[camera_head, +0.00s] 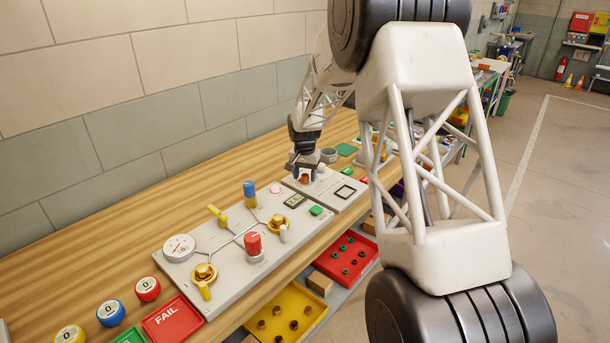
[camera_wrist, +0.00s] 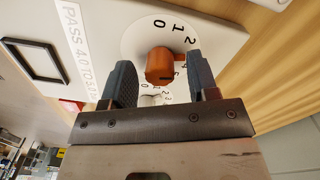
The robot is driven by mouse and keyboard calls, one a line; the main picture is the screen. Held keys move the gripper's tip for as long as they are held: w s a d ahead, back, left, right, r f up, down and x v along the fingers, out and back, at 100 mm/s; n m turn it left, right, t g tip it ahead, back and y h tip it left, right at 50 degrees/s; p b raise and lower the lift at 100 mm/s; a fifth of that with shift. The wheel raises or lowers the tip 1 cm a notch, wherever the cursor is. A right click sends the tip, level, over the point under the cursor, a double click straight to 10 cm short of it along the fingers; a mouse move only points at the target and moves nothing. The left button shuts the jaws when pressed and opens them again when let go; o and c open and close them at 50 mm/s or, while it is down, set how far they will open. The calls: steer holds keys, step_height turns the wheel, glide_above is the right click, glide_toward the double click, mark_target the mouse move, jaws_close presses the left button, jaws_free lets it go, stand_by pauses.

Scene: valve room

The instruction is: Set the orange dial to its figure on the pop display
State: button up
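The orange dial (camera_wrist: 160,66) is a round knob on a white face with black figures, among them 0, 1 and 2. My gripper (camera_wrist: 161,80) has one finger on each side of the dial, with a narrow gap showing to the knob. In the head view my gripper (camera_head: 304,176) is down over the grey panel, and a bit of the orange dial (camera_head: 304,180) shows under it. A small dark display (camera_head: 294,200) is on the panel nearby; its figure is too small to read, and I cannot tell whether it is the pop display.
A black square frame (camera_wrist: 33,60) and a PASS label (camera_wrist: 78,45) are beside the dial. Trays lie in front.

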steer(key=c, duration=0.9)
steer(key=shift+o, duration=0.2)
steer(key=shift+n, duration=2.9)
steer(key=o, duration=0.9)
steer(key=shift+r, duration=0.15)
